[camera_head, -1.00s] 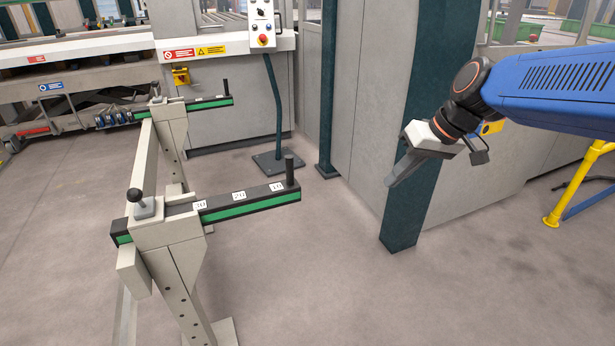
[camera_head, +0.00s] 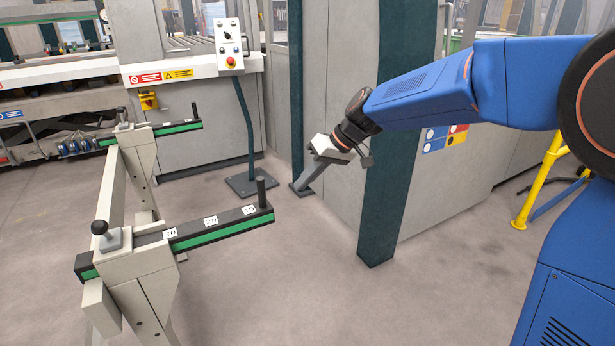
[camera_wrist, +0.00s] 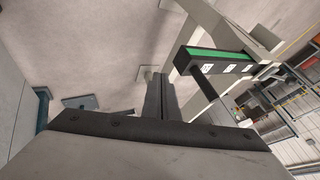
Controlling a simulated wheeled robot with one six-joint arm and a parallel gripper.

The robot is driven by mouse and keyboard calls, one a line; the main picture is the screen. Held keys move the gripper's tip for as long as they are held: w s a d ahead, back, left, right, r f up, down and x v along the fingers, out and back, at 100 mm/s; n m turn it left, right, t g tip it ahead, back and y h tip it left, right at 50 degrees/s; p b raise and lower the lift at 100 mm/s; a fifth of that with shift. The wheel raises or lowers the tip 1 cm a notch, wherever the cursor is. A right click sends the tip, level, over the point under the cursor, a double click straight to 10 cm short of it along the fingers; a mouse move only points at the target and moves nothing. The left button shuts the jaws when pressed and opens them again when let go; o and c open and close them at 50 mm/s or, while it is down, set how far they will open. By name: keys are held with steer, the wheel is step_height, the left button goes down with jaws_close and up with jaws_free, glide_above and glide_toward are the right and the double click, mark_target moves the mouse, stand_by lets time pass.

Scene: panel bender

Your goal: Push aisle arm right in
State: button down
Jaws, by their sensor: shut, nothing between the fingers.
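A light grey stand (camera_head: 110,190) at the left carries two black arms with green strips. The nearer arm (camera_head: 222,232), which I take to be the aisle arm, sticks out to the right with number labels and an upright black post (camera_head: 261,192) at its right end. A knob (camera_head: 100,228) stands at its left end. The farther arm (camera_head: 178,128) is similar. My gripper (camera_head: 306,188) is shut and empty, pointing down-left, to the right of the nearer arm's post and apart from it. In the wrist view, the nearer arm (camera_wrist: 228,68) shows right of my shut fingers (camera_wrist: 160,92).
A control panel on a post (camera_head: 245,130) with a floor plate stands behind. A grey cabinet with a dark green column (camera_head: 388,180) is close by my arm. A yellow rail (camera_head: 540,180) is at the right. The floor between stand and column is clear.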

mark_target(164, 234)
steer(key=s+a+f, duration=0.1)
steer(key=a+f, duration=0.3)
steer(key=a, duration=0.2)
steer(key=shift+s+a+f, duration=0.2)
steer(key=shift+s+a, duration=0.15)
steer(key=s+a, duration=0.5)
steer(key=a, duration=0.3)
steer(key=s+a, duration=0.5)
steer(key=a, duration=0.3)
steer(key=s+a, duration=0.5)
steer(key=a, duration=0.4)
steer(key=shift+s, duration=0.2)
